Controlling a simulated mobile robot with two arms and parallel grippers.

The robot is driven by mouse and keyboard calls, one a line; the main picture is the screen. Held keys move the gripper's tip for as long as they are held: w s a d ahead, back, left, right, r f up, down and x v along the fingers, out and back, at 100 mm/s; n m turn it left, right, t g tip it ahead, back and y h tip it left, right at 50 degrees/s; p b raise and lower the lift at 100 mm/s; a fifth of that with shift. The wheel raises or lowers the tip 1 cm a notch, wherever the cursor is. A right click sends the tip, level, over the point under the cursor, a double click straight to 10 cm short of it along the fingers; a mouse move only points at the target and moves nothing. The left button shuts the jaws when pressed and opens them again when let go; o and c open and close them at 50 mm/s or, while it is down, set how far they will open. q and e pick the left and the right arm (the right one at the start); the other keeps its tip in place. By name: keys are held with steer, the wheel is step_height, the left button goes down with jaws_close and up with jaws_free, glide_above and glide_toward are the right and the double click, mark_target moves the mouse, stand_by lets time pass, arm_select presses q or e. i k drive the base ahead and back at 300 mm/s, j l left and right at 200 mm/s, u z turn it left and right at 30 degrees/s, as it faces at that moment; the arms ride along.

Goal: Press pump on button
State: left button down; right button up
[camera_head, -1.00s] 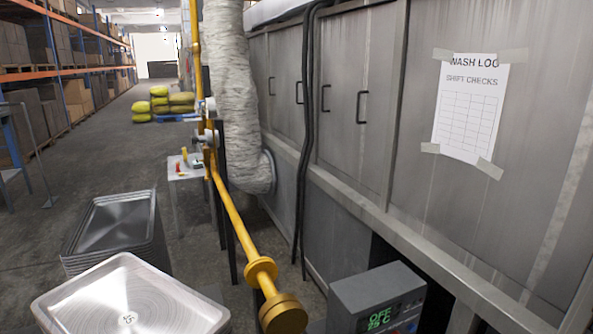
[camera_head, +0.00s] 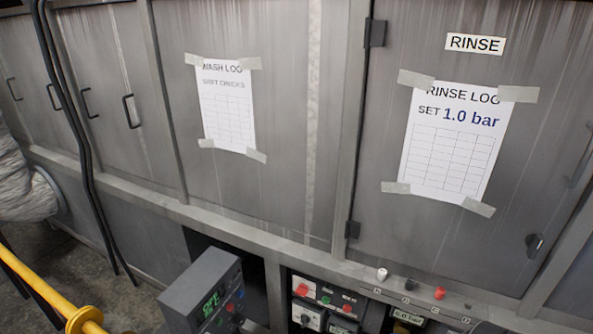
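A panel (camera_head: 318,284) with small switches and buttons sits low in the machine front, at the bottom middle of the head view. On it I see a red switch (camera_head: 302,289), a green button (camera_head: 325,299) and a red button (camera_head: 347,308). Their labels are too small to read, so I cannot tell which one is the pump on button. A grey control box (camera_head: 205,283) to the left has a green lit display and small coloured buttons. Neither of my grippers is in view.
A ledge above the panel carries a white knob (camera_head: 382,273), a black knob (camera_head: 411,284) and a red knob (camera_head: 439,293). A small bar readout (camera_head: 408,317) is below. A RINSE LOG sheet (camera_head: 450,145) reads SET 1.0 bar. A yellow pipe (camera_head: 40,290) is at lower left.

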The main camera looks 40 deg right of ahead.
mark_target(325, 299)
steer(key=z, duration=1.55)
